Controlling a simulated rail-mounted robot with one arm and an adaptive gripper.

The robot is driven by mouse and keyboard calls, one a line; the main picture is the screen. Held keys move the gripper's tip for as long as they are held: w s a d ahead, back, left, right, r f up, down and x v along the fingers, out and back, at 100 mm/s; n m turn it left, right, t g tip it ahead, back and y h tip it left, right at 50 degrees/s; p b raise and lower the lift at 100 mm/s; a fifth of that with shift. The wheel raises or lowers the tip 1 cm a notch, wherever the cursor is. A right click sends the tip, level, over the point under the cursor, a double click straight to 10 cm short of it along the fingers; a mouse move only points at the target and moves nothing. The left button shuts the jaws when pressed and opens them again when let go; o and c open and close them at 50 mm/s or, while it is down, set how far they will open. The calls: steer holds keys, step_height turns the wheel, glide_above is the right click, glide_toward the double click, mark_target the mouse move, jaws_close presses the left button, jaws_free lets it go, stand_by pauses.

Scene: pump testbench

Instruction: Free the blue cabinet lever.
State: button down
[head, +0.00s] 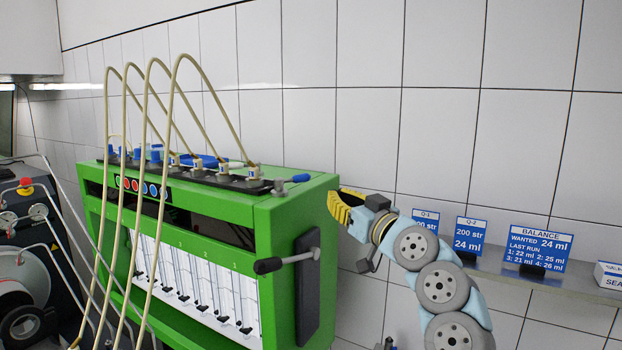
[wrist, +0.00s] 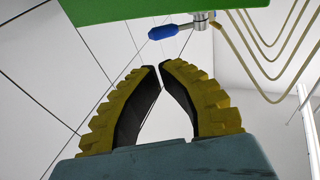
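The gripper is apart from the lever.
Cream hoses (head: 180,60) arch over the cabinet top. A shelf (head: 530,275) with blue signs (head: 538,247) runs along the tiled wall at right. Space above the cabinet's right end looks clear.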

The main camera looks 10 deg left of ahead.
mark_target(307, 176)
steer(key=shift+p+x, duration=1.1)
steer(key=shift+x, duration=4.15)
steer(key=shift+w+f+b, duration=0.1)
steer(key=shift+b, duration=0.25)
